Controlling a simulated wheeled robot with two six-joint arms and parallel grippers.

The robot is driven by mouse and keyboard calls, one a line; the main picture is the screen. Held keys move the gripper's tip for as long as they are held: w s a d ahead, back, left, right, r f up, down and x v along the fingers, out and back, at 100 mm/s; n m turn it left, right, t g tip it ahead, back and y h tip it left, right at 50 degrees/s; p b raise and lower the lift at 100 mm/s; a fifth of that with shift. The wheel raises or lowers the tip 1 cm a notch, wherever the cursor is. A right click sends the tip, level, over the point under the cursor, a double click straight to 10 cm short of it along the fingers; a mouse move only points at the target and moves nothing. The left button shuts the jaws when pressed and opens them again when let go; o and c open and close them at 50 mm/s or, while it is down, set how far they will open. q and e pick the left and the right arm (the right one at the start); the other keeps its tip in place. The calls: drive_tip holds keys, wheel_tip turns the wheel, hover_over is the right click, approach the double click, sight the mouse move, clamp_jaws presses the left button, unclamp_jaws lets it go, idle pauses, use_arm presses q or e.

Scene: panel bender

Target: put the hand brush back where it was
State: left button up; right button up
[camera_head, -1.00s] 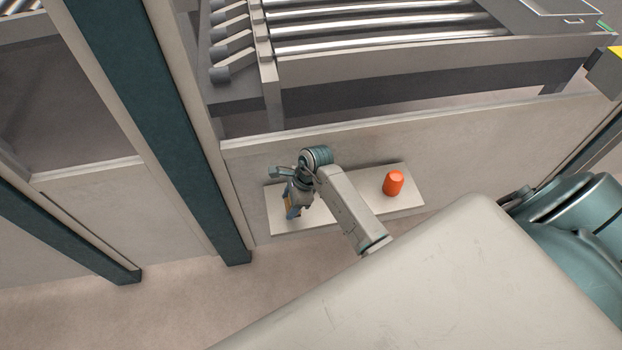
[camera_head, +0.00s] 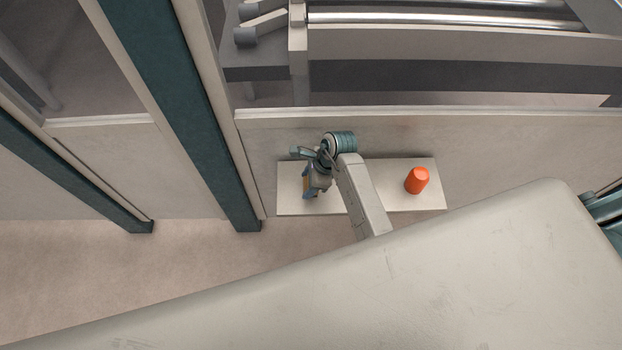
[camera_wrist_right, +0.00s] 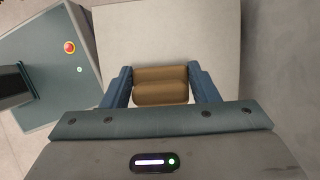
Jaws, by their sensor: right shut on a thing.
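My right gripper (camera_head: 309,192) is over the left part of a pale shelf (camera_head: 388,200) fixed on the panel wall. It is shut on a tan-brown thing, taken to be the hand brush (camera_head: 306,186), of which only a small part shows beside the fingers. In the right wrist view the brush (camera_wrist_right: 160,85) shows as a brown, rounded piece between the two blue fingers. Its bristles are hidden. I cannot tell whether it touches the shelf. My left gripper is not in view.
An orange cup-like object (camera_head: 416,180) stands on the right part of the shelf. A dark teal post (camera_head: 185,110) rises left of the shelf. A roller conveyor (camera_head: 430,18) lies behind the low wall. The shelf between gripper and orange object is partly covered by my forearm.

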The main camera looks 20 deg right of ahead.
drive_tip(key=o, duration=1)
drive_tip(key=shift+c, duration=0.2)
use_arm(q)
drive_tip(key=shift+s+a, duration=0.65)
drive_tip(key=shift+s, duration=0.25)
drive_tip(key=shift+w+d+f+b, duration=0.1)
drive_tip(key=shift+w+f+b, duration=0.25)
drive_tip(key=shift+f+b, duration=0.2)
use_arm(e)
drive_tip(key=v, duration=1.2)
